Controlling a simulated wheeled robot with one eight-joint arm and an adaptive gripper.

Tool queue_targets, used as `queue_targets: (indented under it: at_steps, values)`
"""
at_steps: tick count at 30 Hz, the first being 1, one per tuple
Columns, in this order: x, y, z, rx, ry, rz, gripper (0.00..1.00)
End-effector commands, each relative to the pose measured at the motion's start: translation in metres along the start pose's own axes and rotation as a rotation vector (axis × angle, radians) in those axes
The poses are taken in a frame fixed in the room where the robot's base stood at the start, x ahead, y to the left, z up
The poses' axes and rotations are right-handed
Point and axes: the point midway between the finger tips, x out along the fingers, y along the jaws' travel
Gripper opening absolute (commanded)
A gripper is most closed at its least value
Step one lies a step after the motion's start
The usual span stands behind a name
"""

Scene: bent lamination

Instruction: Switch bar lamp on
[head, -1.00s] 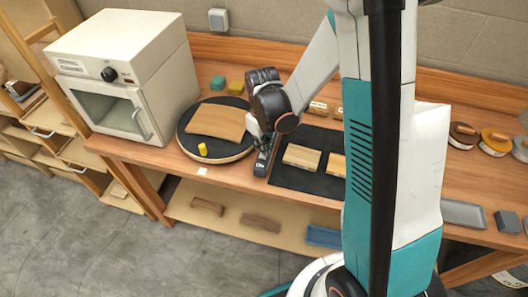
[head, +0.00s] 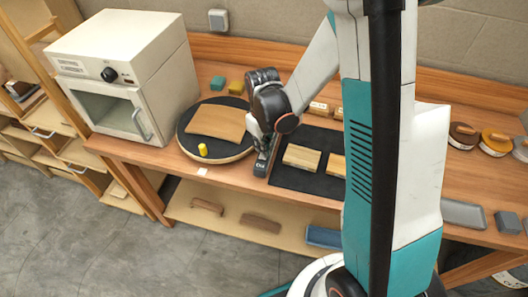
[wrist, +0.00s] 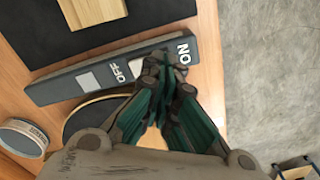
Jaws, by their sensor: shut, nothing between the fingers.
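The bar lamp appears to be the long dark grey bar (wrist: 62,88) marked OFF near its middle and ON at one end. A pale square patch lies beside the OFF word, and another pale patch sits between OFF and ON. In the head view the bar's near end (head: 261,169) shows between the round turntable and the black mat. My gripper (wrist: 160,62) is shut and empty, its fingertips over the bar between OFF and ON. Whether they touch the bar is unclear. In the head view my gripper (head: 268,146) is partly hidden by my wrist.
A round turntable (head: 183,142) with a curved wooden piece (head: 215,123) and a yellow peg (head: 203,149) stands left of the bar. A black mat (head: 290,179) with wooden blocks (head: 301,158) lies right. A white oven (head: 130,75) stands at the far left. A lower shelf (head: 185,207) holds bent pieces.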

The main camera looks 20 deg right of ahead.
Motion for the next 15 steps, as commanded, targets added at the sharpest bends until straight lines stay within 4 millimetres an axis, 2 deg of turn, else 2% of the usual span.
queue_targets:
  at_steps: [15]
  values:
    - [0.0071, 0.0000, 0.0000, 0.000, 0.000, 0.000, 0.00]
